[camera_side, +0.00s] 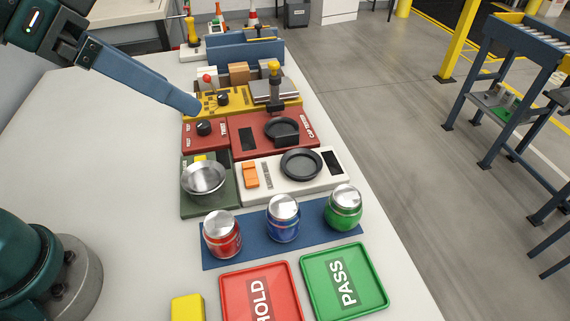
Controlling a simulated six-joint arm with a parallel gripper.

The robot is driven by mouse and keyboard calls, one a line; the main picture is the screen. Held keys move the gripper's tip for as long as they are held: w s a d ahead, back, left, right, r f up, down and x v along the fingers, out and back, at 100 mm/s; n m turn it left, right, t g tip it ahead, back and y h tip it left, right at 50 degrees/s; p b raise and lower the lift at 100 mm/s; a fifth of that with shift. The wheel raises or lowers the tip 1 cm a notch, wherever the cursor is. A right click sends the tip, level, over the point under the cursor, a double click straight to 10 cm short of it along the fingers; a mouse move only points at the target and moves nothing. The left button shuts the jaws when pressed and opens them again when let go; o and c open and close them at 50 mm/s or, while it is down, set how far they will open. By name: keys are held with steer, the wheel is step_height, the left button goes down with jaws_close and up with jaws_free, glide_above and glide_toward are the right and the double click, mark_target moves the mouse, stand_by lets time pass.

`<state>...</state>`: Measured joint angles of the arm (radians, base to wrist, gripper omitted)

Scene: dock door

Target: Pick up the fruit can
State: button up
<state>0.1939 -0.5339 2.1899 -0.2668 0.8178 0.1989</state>
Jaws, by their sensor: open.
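Three cans with silver lids stand upright in a row on a blue mat (213,263): a red can (222,238), a blue can (283,222) and a green can (343,212). Their labels are too small to read, so I cannot tell which is the fruit can. My gripper (188,104) reaches in from the upper left, its long blue-grey end near the yellow panel. It is open, well behind and above the cans, with nothing seen in it. The gap between its fingers is hidden from this side.
A red HOLD tray (233,293) and a green PASS tray (317,293) lie in front of the cans. A silver bowl (203,177) and a white panel with a black dish (301,165) stand behind them.

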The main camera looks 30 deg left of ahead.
steer(key=w+d+r+m+t+h, duration=0.1)
steer(key=w+d+r+h, duration=0.15)
steer(key=d, duration=0.35)
steer(key=w+d+r+m+t+h, duration=0.1)
steer(key=w+d+h, duration=0.1)
steer(key=w+d, duration=0.35)
steer(key=t+y, duration=0.2)
steer(key=y, duration=0.2)
glide_above(338, 201)
step_height(338, 201, down, 7)
steer(key=shift+n, duration=0.3)
step_height(338, 201, down, 15)
steer(key=shift+r, duration=0.1)
steer(key=shift+w+f+h, duration=0.15)
steer(key=shift+f+h, duration=0.1)
steer(key=shift+f, duration=0.3)
steer(key=shift+x, duration=2.4)
